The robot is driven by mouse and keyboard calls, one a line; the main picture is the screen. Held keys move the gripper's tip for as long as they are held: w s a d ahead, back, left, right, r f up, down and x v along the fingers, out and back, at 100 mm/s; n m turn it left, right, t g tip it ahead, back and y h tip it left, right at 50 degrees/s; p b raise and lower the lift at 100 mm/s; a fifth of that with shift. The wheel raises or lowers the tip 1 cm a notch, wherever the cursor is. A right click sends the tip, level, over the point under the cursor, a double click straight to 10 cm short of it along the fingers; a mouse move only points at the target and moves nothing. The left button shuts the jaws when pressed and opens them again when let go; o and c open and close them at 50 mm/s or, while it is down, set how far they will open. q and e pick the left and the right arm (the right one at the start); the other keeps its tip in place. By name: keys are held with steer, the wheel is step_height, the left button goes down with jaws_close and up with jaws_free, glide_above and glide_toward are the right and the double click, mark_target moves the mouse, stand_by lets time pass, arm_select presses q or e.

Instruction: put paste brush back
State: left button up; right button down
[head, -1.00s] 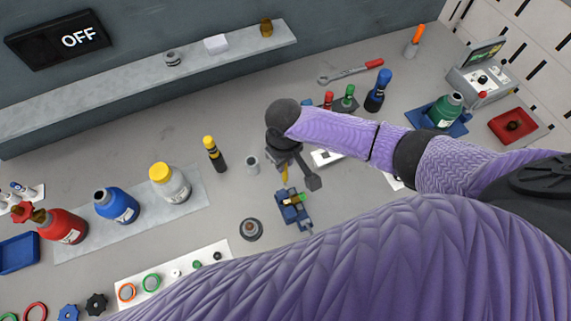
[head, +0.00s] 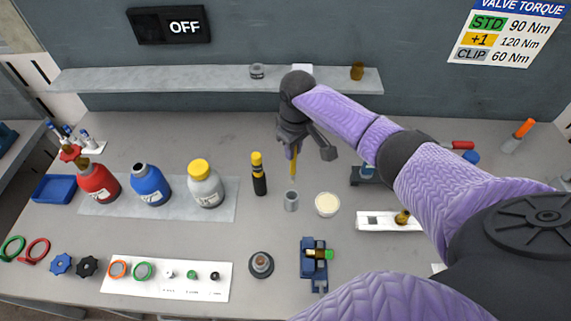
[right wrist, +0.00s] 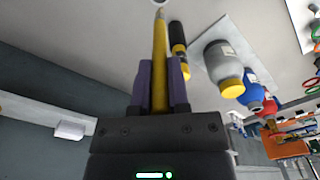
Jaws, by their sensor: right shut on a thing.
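The paste brush (head: 293,165) is a thin yellow stick held upright, pointing down. My right gripper (head: 291,150) is shut on it. In the right wrist view the brush (right wrist: 160,62) runs out between the two purple-grey fingers (right wrist: 159,85) and ends in a pale tip. A small grey metal cup (head: 291,201) stands on the bench just below the brush in the head view; the tip appears above its rim and apart from it. A round dish with cream-coloured content (head: 327,204) sits right of the cup. My left gripper is out of view.
A black and yellow tube (head: 259,175) stands left of the cup. Grey, blue and red bottles stand farther left on a mat (head: 223,212). A blue vise (head: 307,262) and a dark round fitting (head: 261,264) are nearer me. A shelf (head: 211,80) runs along the back wall.

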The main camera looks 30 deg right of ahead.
mark_target(292, 173)
steer(key=shift+f+b, duration=0.5)
steer(key=shift+b, duration=0.05)
step_height(292, 173, down, 4)
steer(key=b, duration=0.5)
steer(key=shift+f, duration=0.65)
steer(key=shift+f, duration=0.1)
steer(key=shift+f, duration=0.35)
steer(key=shift+f+b, duration=2.15)
steer(key=shift+f, duration=0.9)
steer(key=c, duration=0.5)
jaws_free()
steer(key=shift+c, duration=0.2)
